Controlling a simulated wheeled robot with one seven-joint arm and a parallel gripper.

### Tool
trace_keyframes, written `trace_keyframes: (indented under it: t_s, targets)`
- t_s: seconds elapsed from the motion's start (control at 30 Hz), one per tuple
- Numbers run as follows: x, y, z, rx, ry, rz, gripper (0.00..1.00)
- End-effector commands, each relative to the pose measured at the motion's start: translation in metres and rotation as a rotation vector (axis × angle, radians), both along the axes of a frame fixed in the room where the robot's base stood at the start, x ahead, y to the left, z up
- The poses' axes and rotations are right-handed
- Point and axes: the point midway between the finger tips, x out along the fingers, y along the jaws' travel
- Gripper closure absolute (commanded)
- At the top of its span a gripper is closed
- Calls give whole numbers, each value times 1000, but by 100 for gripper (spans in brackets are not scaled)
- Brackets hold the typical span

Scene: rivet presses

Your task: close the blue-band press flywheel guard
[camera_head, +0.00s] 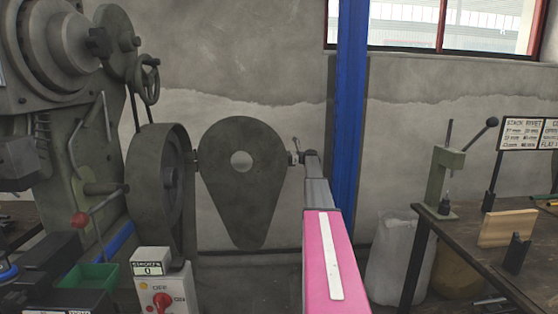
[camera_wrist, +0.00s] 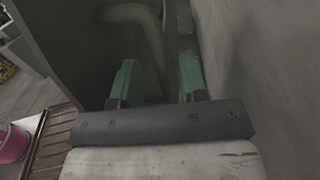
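The flywheel guard (camera_head: 240,215), a dark teardrop plate with a light round spot, stands upright and faces me. Its left edge is near the press flywheel (camera_head: 158,185), whose face is uncovered, so the guard is swung out. A blue band (camera_head: 118,241) shows low on the press. My gripper (camera_head: 296,152) is just right of the guard's right edge, small in the head view; I cannot tell if it touches. In the wrist view, its two green-padded fingers (camera_wrist: 158,78) are apart with nothing clearly held between them. A dark surface lies left of the fingers.
A control box (camera_head: 165,292) stands in front of the flywheel, with a green bin (camera_head: 92,275) beside it. A blue post (camera_head: 350,110) rises behind my arm. A workbench (camera_head: 475,245) with a small hand press (camera_head: 445,175) is at right. The grey wall is close behind.

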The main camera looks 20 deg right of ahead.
Motion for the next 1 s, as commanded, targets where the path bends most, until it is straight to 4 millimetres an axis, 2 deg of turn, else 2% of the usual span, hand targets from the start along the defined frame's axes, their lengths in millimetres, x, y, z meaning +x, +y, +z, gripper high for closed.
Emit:
trace_keyframes:
  t_s: [0.3,0.33,0.43,0.47,0.77,0.87,1.0]
  targets:
    - [1,6,0,0,0,-1,60]
    - [1,6,0,0,0,-1,63]
    - [1,6,0,0,0,-1,96]
    - [1,6,0,0,0,-1,100]
    - [-6,8,0,0,0,-13,100]
    - [-18,12,0,0,0,-34,100]
    - [-45,23,0,0,0,-89,100]
